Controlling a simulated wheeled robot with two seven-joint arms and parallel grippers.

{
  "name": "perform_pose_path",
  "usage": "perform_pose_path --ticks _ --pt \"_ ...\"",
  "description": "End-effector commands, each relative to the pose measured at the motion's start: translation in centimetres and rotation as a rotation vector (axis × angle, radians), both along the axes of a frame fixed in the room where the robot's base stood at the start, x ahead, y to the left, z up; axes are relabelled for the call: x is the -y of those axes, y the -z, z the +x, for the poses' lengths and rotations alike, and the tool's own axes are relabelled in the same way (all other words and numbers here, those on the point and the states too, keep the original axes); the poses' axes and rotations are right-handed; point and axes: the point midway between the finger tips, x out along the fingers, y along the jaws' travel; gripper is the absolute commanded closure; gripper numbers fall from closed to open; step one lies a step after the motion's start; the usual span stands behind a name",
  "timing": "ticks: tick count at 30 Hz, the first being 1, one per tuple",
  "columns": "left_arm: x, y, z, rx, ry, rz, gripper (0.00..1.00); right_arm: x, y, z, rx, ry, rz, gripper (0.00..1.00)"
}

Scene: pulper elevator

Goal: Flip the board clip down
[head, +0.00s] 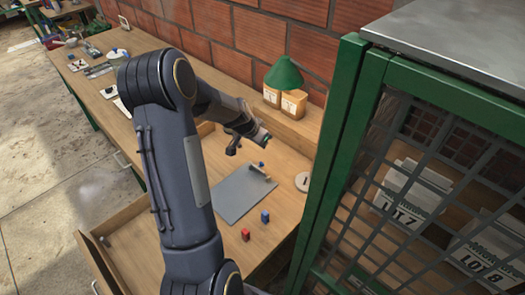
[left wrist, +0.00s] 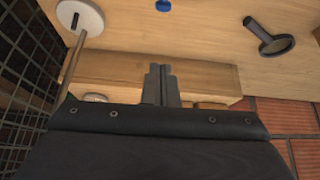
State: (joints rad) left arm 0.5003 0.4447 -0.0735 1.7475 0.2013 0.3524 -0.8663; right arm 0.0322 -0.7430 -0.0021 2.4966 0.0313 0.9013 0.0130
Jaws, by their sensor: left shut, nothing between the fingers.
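The grey board (head: 243,194) lies flat on the wooden desk. My left gripper (head: 262,138) hangs above the desk, behind the board and apart from the clip, near the back ledge. In the left wrist view its fingers (left wrist: 161,84) are together and empty, over the ledge. The board and clip do not show in that view. My right gripper is not in view.
A red block (head: 245,234) and a blue block (head: 265,216) stand in front of the board. A black round-headed tool (left wrist: 272,40) lies near the gripper. A green mesh cabinet (head: 345,130) bounds the right side.

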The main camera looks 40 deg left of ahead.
Motion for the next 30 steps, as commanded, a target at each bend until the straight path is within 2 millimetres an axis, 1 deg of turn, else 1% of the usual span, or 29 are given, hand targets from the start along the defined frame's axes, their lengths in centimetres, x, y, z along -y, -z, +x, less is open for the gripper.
perform_pose_path --ticks 5,12,14,18,21,24,30 --pt "0.2 2.9 1.4 -0.003 0.002 -0.002 1.00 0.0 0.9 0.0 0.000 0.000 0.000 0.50" --pt "0.3 7.4 4.0 -0.003 0.002 -0.001 1.00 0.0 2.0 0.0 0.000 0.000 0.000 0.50" --pt "0.4 8.4 4.7 -0.002 0.001 -0.001 1.00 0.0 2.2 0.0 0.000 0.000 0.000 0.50" --pt "0.1 8.6 2.5 -0.001 -0.003 -0.001 1.00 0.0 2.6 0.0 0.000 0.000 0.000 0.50" --pt "0.1 8.8 1.5 0.000 -0.003 -0.002 1.00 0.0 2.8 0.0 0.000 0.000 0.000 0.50" --pt "0.1 8.8 0.9 0.000 0.000 -0.001 1.00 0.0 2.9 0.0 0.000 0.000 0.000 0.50" --pt "0.1 8.8 0.7 0.000 0.001 0.001 1.00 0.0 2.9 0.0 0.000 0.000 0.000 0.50"
